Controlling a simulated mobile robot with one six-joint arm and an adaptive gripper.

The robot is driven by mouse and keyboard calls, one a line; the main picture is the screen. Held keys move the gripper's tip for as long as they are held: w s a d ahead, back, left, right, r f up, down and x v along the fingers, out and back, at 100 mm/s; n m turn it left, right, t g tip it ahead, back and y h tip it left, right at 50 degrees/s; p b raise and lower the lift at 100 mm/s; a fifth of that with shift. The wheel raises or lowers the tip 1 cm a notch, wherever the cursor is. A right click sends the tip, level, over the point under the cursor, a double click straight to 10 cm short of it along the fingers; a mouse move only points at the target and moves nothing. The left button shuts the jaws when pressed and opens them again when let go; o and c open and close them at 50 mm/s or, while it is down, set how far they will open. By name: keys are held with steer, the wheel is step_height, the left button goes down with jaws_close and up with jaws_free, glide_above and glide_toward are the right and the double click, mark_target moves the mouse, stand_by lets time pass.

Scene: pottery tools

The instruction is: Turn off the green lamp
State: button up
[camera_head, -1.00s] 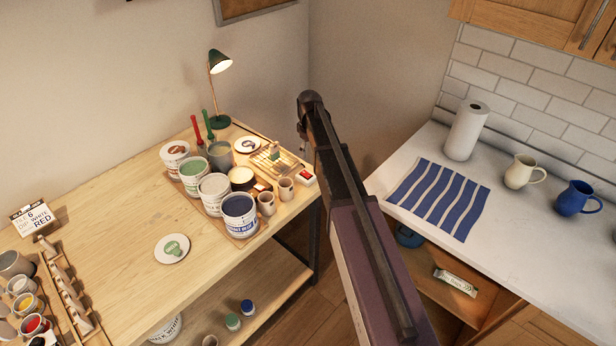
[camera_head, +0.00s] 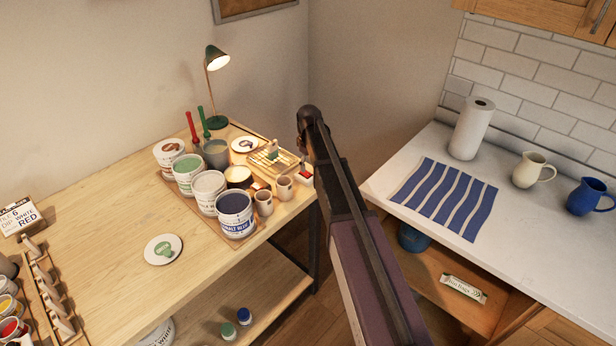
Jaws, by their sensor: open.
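The green lamp (camera_head: 217,57) stands at the back of the wooden table, against the wall. It has a dark green shade, a thin brass-coloured stem and a round green base (camera_head: 216,122). The lamp is lit: the inside of its shade glows and the tabletop around it is bright. I cannot make out a switch on it. My arm reaches up from the bottom right, and its far end is to the right of the lamp, clearly apart from it. My gripper cannot be made out; the arm seems to hide it.
Several paint tubs, including a blue one (camera_head: 235,213), stand in front of the lamp. Red and green tools (camera_head: 204,122) rise beside its base. A small plate (camera_head: 245,145) and a wooden rack (camera_head: 272,158) lie to its right. The white counter (camera_head: 400,165) is on the right.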

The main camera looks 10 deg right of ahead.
mark_target(309, 176)
steer(key=shift+f+b, duration=1.5)
steer(key=shift+f, duration=0.3)
jaws_close()
